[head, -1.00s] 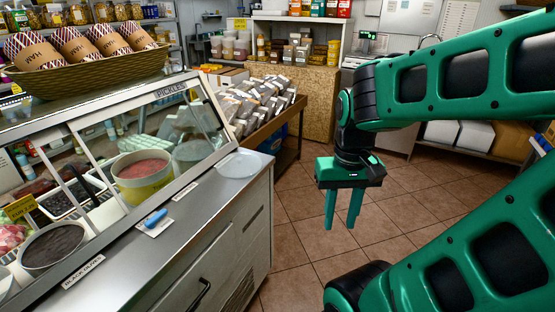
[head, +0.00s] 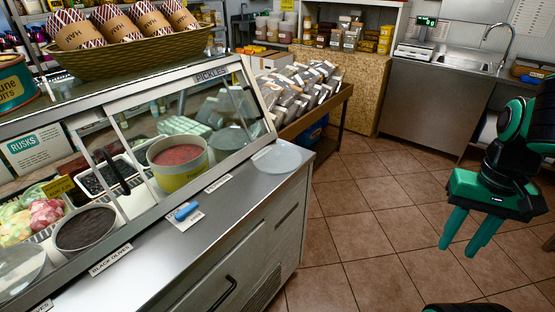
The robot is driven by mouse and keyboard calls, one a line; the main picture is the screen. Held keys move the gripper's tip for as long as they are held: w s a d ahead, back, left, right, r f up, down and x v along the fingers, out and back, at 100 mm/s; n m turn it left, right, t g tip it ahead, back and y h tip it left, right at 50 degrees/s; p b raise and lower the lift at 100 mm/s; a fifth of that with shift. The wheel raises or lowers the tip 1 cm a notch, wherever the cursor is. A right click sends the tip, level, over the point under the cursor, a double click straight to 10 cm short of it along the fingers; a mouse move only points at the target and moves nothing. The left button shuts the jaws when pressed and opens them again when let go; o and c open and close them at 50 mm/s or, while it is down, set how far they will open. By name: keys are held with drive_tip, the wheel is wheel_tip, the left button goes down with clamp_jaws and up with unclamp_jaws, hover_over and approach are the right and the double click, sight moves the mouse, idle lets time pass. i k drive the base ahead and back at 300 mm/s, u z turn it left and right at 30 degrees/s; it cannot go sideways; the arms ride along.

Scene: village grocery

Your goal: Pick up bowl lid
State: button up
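A round, translucent, pale lid (head: 277,158) lies flat on the metal counter top (head: 215,235), near its far right corner, in front of the glass display case. My gripper (head: 460,248) hangs over the floor at the right, well to the right of the lid and apart from it. Its two green fingers point down with a gap between them, and nothing is between them. Another clear, rounded piece (head: 20,268) shows at the lower left edge, partly cut off; I cannot tell if it is a lid.
The glass case holds a bowl of red food (head: 178,165) and a bowl of black olives (head: 85,228). A blue-handled item (head: 187,211) lies on the counter. A basket of wrapped hams (head: 140,50) stands on top. Tiled floor (head: 375,215) is clear right of the counter.

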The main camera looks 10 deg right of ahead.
sight(273, 160)
drive_tip(key=z, duration=0.05)
drive_tip(key=i, duration=1)
drive_tip(key=u, duration=0.05)
